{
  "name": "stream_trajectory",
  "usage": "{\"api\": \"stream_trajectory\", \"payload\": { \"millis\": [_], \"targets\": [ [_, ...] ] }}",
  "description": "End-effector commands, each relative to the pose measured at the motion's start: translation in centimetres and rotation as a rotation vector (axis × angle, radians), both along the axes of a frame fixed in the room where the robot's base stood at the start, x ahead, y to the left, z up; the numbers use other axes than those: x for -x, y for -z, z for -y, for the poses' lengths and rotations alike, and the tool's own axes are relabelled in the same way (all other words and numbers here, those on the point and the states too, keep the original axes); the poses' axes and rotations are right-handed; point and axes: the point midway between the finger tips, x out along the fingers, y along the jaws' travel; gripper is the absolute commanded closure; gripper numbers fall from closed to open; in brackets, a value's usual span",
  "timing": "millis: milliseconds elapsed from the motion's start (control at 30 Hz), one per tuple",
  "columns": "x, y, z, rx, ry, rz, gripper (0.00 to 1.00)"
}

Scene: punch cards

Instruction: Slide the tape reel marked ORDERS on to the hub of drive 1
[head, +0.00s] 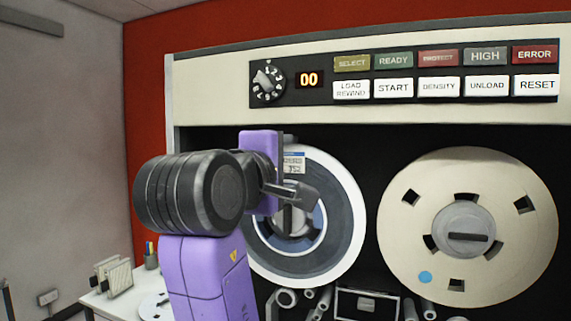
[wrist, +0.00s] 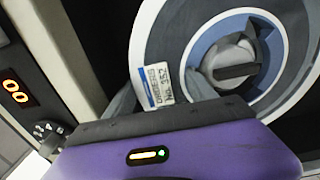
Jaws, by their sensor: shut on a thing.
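A grey and white tape reel (head: 340,205) with a blue inner ring is at the left hub of the tape drive (head: 215,80). Its white label is partly covered in the head view; in the wrist view the label (wrist: 158,84) is tilted and too small to read surely. My gripper (head: 297,190) is shut on the reel near the label, left of centre. The hub's grey knob with a dark bar (wrist: 235,65) shows through the reel's middle in the wrist view. I cannot tell how far the reel sits along the hub.
A cream reel (head: 515,235) with a blue dot is on the right hub. Above are a dial, a display (head: 309,79) reading 00 and several labelled buttons. Rollers and tubes (head: 315,300) are below. A white table (head: 105,300) with a pen cup stands at left.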

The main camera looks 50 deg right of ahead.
Motion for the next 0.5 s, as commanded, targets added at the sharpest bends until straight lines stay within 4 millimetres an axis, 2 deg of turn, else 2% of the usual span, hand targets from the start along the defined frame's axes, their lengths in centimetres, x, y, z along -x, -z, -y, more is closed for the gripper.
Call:
{"api": "stream_trajectory", "payload": {
  "millis": [500],
  "targets": [
    [-0.6, -0.2, 1.4, 0.003, 0.0, 0.002, 1.0]
  ]
}}
